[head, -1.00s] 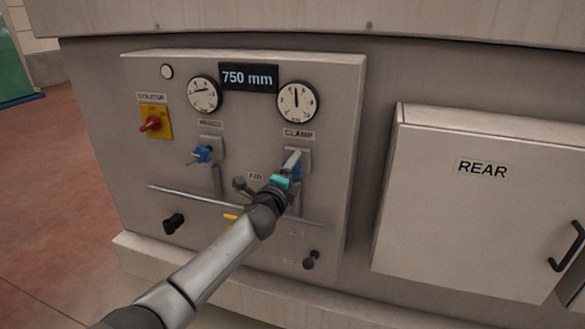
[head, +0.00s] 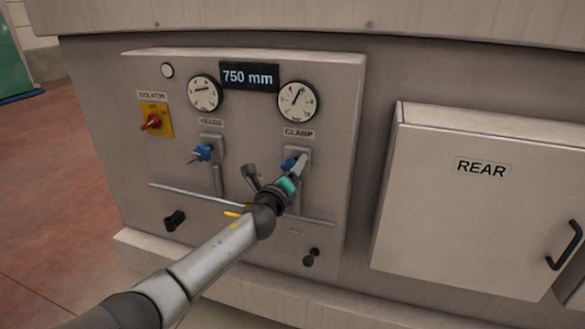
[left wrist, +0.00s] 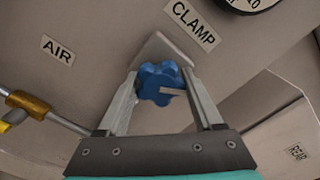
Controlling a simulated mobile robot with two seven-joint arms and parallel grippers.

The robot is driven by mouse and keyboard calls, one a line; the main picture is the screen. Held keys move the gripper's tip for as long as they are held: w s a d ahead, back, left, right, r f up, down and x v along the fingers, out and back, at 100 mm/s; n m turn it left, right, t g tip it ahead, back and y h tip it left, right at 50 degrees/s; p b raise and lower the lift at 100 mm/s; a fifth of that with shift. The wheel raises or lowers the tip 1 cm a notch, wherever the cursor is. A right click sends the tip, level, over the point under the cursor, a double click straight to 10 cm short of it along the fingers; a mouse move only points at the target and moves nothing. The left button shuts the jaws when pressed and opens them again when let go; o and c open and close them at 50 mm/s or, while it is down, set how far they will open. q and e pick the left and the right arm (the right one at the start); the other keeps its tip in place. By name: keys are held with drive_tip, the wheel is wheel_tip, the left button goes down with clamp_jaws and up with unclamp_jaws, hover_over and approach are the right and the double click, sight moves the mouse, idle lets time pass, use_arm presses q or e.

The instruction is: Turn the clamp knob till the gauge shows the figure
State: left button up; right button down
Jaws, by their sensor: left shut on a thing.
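The blue clamp knob (left wrist: 160,83) sits under the CLAMP label (left wrist: 195,24) in the left wrist view. My left gripper (left wrist: 158,90) is shut on it, a finger on each side. In the head view the knob (head: 289,164) is partly hidden by my left gripper (head: 298,166). The clamp gauge (head: 298,101) is a round white dial above that label. Its needle points up and slightly right; its figures are too small to read. The display (head: 249,77) between the gauges reads 750 mm. My right gripper is not in view.
A second blue knob (head: 202,152) and gauge (head: 205,92) are to the left. A red switch on a yellow plate (head: 153,121) is further left. A horizontal rail (head: 170,190) crosses the panel below. A REAR door (head: 480,210) stands to the right.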

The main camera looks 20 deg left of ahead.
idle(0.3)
use_arm(q)
drive_tip(key=o, duration=1.4)
drive_tip(key=shift+c, duration=0.2)
drive_tip(key=shift+s, duration=0.1)
drive_tip(key=s, duration=1.5)
drive_tip(key=shift+a, duration=0.25)
